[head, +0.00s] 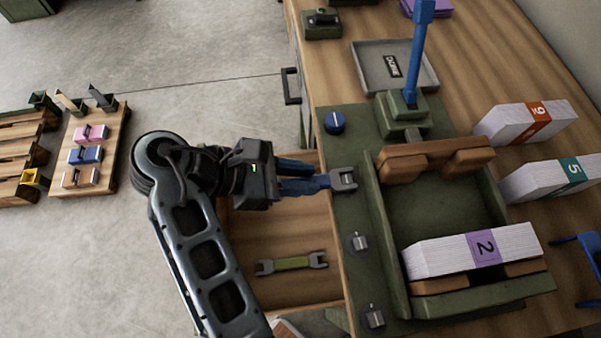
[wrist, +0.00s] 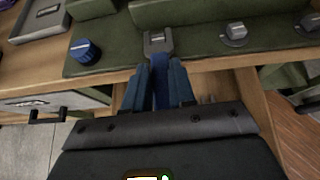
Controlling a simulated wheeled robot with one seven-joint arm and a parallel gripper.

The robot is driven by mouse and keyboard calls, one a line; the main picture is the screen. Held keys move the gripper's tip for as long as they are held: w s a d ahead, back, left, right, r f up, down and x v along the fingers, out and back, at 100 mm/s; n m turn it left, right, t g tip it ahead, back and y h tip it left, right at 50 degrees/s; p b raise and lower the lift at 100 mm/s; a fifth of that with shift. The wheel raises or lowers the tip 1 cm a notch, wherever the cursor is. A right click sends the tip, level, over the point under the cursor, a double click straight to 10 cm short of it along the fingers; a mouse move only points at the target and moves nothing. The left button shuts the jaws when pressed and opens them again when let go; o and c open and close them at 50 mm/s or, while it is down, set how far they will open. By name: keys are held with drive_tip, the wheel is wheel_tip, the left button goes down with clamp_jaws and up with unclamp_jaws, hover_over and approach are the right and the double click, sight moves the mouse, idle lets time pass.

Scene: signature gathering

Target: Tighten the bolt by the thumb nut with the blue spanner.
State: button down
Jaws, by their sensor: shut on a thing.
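My gripper (head: 305,179) is shut on the blue spanner (head: 322,181), whose handle lies between the blue fingers. The spanner's grey jaw (head: 343,180) is at the front strip of the green press, and it also shows in the wrist view (wrist: 158,41). The blue thumb nut (head: 334,122) stands on the same strip, beyond the jaw in the head view and left of it in the wrist view (wrist: 85,50). The bolt by the thumb nut is largely hidden at the jaw. I cannot tell whether the jaw is fully seated around it.
Two other bolts (head: 360,242) (head: 374,316) stand along the strip. A green spanner (head: 291,263) lies in the open drawer (head: 265,286) below. The press (head: 425,205) holds a paper block (head: 472,250) marked 2. A blue lever (head: 416,55) rises at the back.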

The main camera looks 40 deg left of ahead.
drive_tip(key=shift+r, duration=2.2)
drive_tip(key=shift+a, duration=0.1)
